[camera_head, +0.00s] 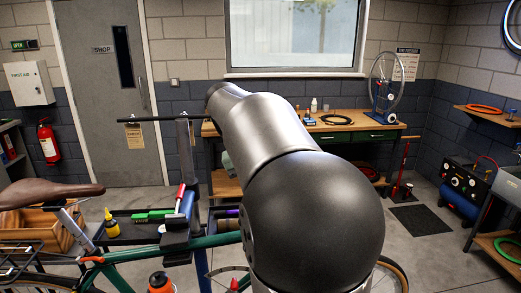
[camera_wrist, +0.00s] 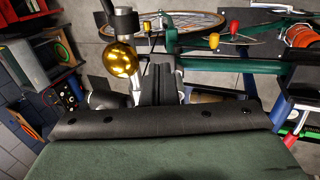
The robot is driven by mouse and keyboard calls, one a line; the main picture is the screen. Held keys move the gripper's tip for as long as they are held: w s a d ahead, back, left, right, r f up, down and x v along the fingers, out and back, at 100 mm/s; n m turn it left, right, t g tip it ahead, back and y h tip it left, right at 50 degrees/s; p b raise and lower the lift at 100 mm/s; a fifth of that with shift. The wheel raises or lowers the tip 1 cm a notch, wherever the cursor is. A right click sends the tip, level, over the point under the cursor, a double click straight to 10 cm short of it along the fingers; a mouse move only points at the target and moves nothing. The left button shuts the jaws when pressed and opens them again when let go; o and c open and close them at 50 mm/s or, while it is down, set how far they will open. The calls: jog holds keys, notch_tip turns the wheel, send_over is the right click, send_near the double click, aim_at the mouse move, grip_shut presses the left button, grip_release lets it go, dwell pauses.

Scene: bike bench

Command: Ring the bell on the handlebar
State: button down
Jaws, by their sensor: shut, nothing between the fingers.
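The bell is a shiny gold dome (camera_wrist: 122,60) in the upper left of the wrist view, below a dark clamp and bar (camera_wrist: 122,20). My gripper (camera_wrist: 158,68) shows as dark fingers, shut with nothing between them. Its fingertips are just right of the bell in that view; I cannot tell whether they touch it. In the head view my arm covers the middle of the picture, and the bell, handlebar and gripper are hidden behind it. The green bike frame (camera_head: 130,248) and brown saddle (camera_head: 48,193) show at lower left there.
The bike hangs by a work stand (camera_head: 184,150). A tool tray with a yellow bottle (camera_head: 111,224) is behind the frame. A workbench (camera_head: 345,125) stands under the window. A compressor (camera_head: 462,190) is at the right. Open floor (camera_head: 440,260) lies at lower right.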

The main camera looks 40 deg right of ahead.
notch_tip(320, 180, up, 12)
jog(key=shift+w+a+r, duration=0.2)
jog(key=shift+w+a, duration=0.05)
jog(key=shift+a, duration=0.2)
dwell(0.6)
jog(key=s+a+f+n+t+y, duration=0.1)
jog(key=s+a+f, duration=0.3)
jog(key=f, duration=0.6)
jog(key=s+a+f+n+t+y+b, duration=0.1)
jog(key=s+a+f+n, duration=0.2)
jog(key=a+f, duration=0.6)
jog(key=s+a+f+n+t+y+b, duration=0.1)
jog(key=s+a+f+n, duration=0.1)
jog(key=s+a+f, duration=0.5)
notch_tip(320, 180, down, 6)
jog(key=shift+s+a+r+y, duration=0.2)
jog(key=shift+y, duration=0.2)
